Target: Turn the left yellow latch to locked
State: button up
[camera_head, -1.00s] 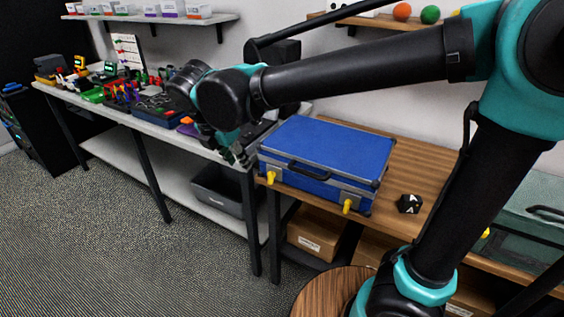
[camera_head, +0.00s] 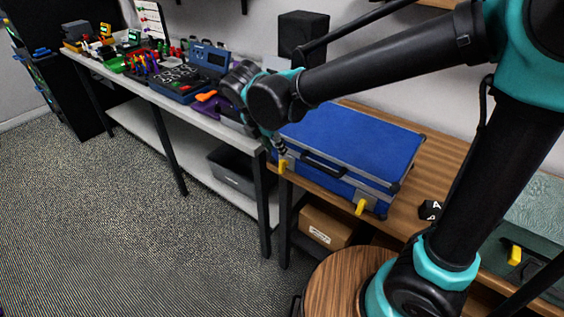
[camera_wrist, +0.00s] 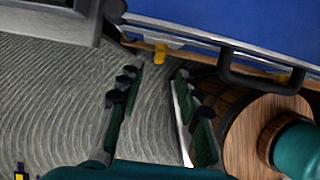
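A blue case (camera_head: 345,150) with grey metal edges and a black handle lies closed on the wooden table. Its left yellow latch (camera_head: 283,164) is at the front left corner and hangs downward; the right yellow latch (camera_head: 361,206) is near the front right corner. In the head view my gripper (camera_head: 281,147) is close to the left latch, its fingers partly hidden by my arm. In the wrist view my gripper (camera_wrist: 158,72) is open and empty, its fingers apart over the floor. The left latch (camera_wrist: 161,54) shows just beyond the fingertips, between their lines, and looks untouched.
A white bench (camera_head: 190,112) with tools and devices stands left of the case. A black die-like block (camera_head: 430,210) lies right of the case. A teal case (camera_head: 535,232) is at far right. A round wooden stool (camera_head: 345,285) stands in front.

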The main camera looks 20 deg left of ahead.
aim_at(281, 161)
jog(key=x, duration=0.9)
grip_shut()
